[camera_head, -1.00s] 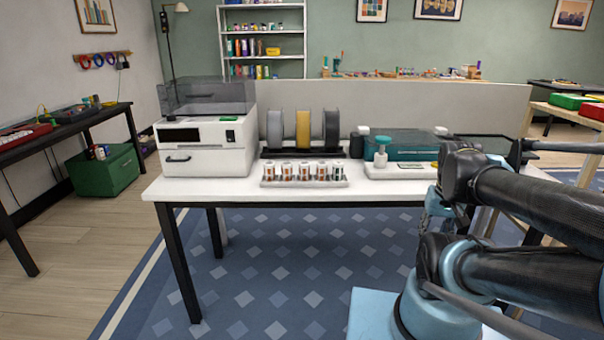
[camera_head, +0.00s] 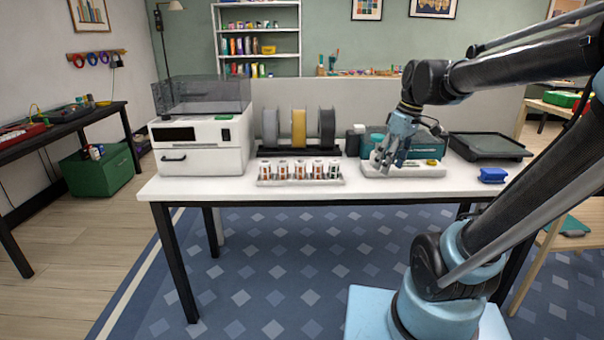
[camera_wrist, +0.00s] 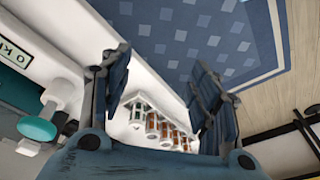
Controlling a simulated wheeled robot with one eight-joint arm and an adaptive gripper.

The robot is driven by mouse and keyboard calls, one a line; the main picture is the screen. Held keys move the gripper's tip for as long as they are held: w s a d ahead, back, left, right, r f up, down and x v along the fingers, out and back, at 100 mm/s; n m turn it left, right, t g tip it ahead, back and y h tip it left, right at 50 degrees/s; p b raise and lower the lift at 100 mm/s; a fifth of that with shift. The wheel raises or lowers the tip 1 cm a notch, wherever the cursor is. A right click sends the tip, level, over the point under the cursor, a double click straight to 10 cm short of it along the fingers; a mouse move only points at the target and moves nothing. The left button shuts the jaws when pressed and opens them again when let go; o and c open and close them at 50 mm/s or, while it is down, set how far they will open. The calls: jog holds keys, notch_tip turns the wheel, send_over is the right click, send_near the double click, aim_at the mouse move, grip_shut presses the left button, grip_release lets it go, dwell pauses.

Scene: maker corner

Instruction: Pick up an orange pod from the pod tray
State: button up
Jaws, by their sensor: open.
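The pod tray (camera_head: 300,182) is a light tray at the front of the white table. It holds a row of several small pods with pale tops. Most look orange-brown, such as the orange pod (camera_head: 298,170); the rightmost one (camera_head: 334,169) looks dark green. My gripper (camera_head: 387,165) is open and empty, to the right of the tray and above the teal-and-white machine. In the wrist view, the row of orange pods (camera_wrist: 168,131) shows between the spread fingers of my gripper (camera_wrist: 160,65), some way off. The right finger partly hides the row's far end.
The teal-and-white machine (camera_head: 430,170) stands right of the tray. Spools (camera_head: 299,128) stand behind the tray, and a white boxy machine (camera_head: 200,145) is to its left. A blue block (camera_head: 492,175) and a dark tray (camera_head: 490,146) lie at the table's right.

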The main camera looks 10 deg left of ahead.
jog(key=w+a+r+n+g+y, duration=0.1)
jog(key=w+a+r+n, duration=0.5)
jog(key=a, duration=0.4)
jog(key=n+g, duration=0.2)
jog(key=n, duration=0.5)
send_near(302, 161)
jog(key=shift+y, duration=0.4)
jog(key=x, duration=1.1)
jog(key=shift+d+f, duration=0.25)
jog(key=shift+c, duration=0.2)
jog(key=c, duration=1.1)
